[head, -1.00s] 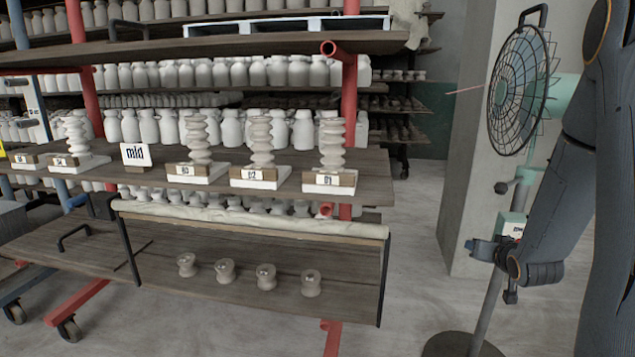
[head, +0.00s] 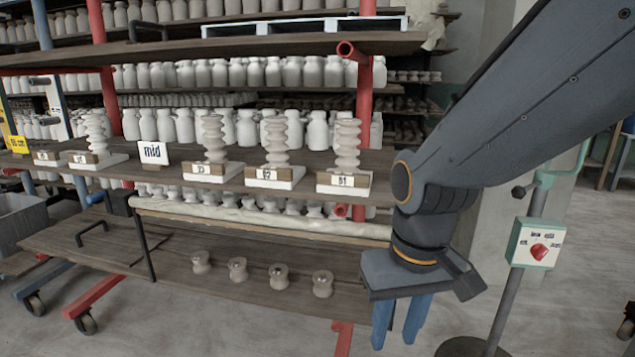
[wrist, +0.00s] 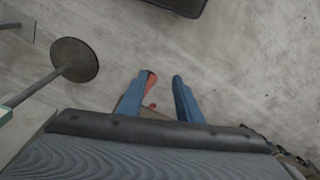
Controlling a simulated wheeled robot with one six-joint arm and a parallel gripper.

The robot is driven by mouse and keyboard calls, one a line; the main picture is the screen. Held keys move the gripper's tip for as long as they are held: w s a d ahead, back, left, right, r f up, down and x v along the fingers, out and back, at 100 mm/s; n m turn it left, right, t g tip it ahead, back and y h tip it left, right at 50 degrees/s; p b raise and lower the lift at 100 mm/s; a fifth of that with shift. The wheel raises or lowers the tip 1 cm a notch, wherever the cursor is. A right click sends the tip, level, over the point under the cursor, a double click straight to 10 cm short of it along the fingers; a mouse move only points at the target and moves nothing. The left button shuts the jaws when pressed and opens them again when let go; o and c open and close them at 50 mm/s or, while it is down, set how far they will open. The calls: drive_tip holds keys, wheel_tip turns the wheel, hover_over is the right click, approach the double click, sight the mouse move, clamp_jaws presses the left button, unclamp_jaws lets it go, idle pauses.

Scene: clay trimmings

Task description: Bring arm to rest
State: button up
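My gripper (head: 398,335) hangs fingers-down at the lower right of the shelf rack in the head view. My arm reaches in from the upper right. The two blue fingers stand apart with nothing held between them. In the wrist view my gripper (wrist: 163,80) also shows a gap between its fingers, with the grey floor (wrist: 230,70) beyond.
The shelf rack (head: 250,42) with white jars and spiral clay pieces stands left.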

drive_tip(key=s+a+n+g, duration=0.1)
drive_tip(key=s+a, duration=0.1)
drive_tip(key=s, duration=0.3)
drive_tip(key=d+r+m+p, duration=0.3)
drive_tip(key=d+r+p, duration=0.6)
drive_tip(key=p, duration=0.8)
drive_tip(key=shift+w+d+r+h, duration=0.25)
drive_tip(key=shift+w+r+h, duration=0.1)
drive_tip(key=shift+r, duration=0.2)
